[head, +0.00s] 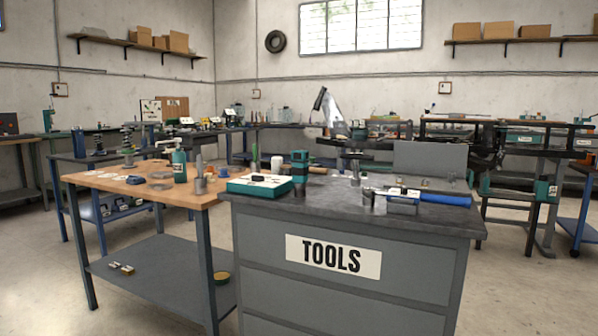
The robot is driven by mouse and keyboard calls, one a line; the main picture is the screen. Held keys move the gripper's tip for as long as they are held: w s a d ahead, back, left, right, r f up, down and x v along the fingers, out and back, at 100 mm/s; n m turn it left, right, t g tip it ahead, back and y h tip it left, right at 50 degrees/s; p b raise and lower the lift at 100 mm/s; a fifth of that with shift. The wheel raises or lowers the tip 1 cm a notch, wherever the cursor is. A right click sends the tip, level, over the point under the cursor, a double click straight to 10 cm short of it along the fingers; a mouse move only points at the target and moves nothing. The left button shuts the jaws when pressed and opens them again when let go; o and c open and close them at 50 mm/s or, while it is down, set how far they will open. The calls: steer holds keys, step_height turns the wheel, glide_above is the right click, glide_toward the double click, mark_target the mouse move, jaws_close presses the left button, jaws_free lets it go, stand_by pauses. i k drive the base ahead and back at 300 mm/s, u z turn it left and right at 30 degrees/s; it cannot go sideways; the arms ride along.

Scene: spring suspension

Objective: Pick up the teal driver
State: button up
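A teal and black upright object (300,168), which looks like the teal driver, stands on the dark top of the grey TOOLS cabinet (400,292). It is near the back left of that top, just right of a flat teal case (245,187). It is small in the picture, so its handle and tip are hard to make out. Nothing is seen touching it from above. My gripper does not show in the head view.
A wooden-topped bench (110,181) adjoins the cabinet on the left, with a teal bottle (179,166) and small parts. A blue roll (446,199) and metal items lie right on the cabinet. The cabinet's front top strip is mostly clear. Open floor shows at right.

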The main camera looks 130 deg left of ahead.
mark_target(300, 158)
steer(key=u, duration=5.5)
steer(key=i, duration=3.35)
steer(key=z, duration=2.6)
